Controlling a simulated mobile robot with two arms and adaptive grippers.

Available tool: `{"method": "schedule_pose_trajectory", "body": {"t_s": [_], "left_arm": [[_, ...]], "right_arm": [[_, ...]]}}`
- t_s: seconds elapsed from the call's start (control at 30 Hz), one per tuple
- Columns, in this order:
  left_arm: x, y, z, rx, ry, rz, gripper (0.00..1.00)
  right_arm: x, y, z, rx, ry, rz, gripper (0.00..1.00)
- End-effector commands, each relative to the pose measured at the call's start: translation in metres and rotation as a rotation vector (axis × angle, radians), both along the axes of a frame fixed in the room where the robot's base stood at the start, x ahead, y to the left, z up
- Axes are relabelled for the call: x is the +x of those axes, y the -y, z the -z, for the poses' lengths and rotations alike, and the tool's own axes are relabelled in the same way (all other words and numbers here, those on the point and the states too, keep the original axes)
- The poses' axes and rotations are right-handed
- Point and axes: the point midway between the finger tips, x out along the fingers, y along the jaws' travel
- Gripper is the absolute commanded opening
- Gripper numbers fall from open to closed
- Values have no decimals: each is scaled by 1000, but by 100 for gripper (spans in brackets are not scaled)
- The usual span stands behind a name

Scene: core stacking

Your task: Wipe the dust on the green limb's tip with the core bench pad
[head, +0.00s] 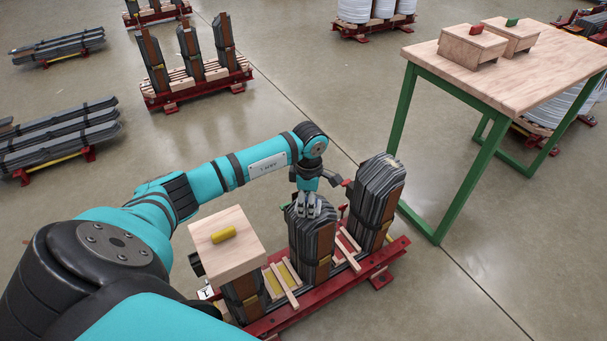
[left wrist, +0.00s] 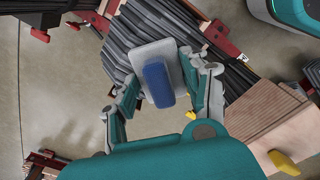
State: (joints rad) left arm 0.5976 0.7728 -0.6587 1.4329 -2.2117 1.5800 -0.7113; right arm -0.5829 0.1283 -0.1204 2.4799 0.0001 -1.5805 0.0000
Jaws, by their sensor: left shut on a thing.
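My left gripper (head: 309,207) is shut on the core bench pad, a pale grey plate (left wrist: 146,54) with a blue handle (left wrist: 158,85). The handle sits between the fingers in the left wrist view. The gripper is over the top of the middle limb (head: 314,240), a dark laminated stack with a small green mark (head: 286,206) beside its tip. The pad lies over that tip in the left wrist view, and I cannot tell whether it touches. The pad and gripper cover much of the tip, and I cannot make out dust. My right gripper is not in view.
The red frame (head: 386,256) also carries a right limb (head: 380,195) and a left limb under a wooden cap (head: 226,252) with a yellow handle. A green-legged bench (head: 530,80) at the right holds two wooden caps, one red-handled (head: 474,45), one green-handled (head: 512,30).

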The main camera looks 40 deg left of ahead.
Motion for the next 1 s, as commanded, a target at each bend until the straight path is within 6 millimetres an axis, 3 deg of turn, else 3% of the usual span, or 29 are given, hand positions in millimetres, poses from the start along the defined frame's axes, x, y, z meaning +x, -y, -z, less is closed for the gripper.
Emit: {"method": "schedule_pose_trajectory", "body": {"t_s": [0.07, 0.2, 0.33, 0.43, 1.0], "left_arm": [[-1, -3, -1, 1, 0, -2, 21], [-1, -8, -26, 2, 2, -4, 21], [-2, -11, -37, 2, 0, -8, 21], [-2, -12, -37, 2, 0, -9, 21], [-3, -18, -58, 1, 0, -14, 21]], "right_arm": [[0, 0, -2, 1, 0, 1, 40], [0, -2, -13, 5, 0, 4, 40], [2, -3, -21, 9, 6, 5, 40], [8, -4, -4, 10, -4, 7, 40], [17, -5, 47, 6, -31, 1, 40]]}}
